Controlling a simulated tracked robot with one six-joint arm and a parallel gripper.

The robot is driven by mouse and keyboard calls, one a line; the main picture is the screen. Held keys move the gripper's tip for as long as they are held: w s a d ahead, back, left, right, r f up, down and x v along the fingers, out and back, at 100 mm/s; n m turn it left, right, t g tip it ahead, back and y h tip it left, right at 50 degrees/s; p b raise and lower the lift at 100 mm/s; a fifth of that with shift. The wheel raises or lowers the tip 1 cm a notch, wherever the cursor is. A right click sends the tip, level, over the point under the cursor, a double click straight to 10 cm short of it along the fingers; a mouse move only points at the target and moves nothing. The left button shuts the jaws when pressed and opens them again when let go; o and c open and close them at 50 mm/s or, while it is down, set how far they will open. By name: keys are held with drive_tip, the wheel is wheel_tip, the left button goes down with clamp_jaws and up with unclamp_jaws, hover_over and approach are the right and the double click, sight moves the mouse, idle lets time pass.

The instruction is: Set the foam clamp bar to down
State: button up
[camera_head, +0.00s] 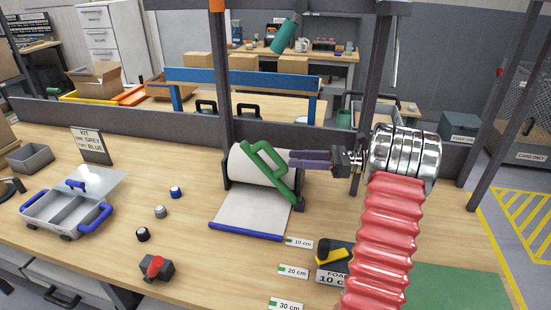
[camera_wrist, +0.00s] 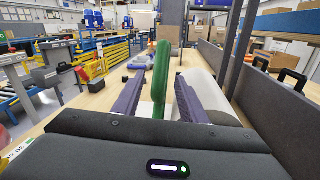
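The green foam clamp bar (camera_head: 285,183), with a loop handle, sits at the white foam roll (camera_head: 245,168) on the bench. It slants from upper left to lower right, its loop raised above the roll. My gripper (camera_head: 292,160) reaches in from the right, its purple fingertips close to the loop. In the wrist view the green bar (camera_wrist: 160,68) stands upright between the two purple fingers (camera_wrist: 157,90), which are spread apart. I cannot tell whether either finger touches it.
A foam sheet (camera_head: 250,212) lies in front of the roll. Dark posts (camera_head: 221,75) stand behind. A black box with a yellow knob (camera_head: 332,256) and length labels (camera_head: 294,271) are at front right. A tray with blue handles (camera_head: 66,208) and several small knobs (camera_head: 160,212) are left.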

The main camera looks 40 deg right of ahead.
sight(276, 158)
drive_tip(key=shift+x, duration=3.7)
drive_tip(key=shift+c, duration=0.6)
clamp_jaws()
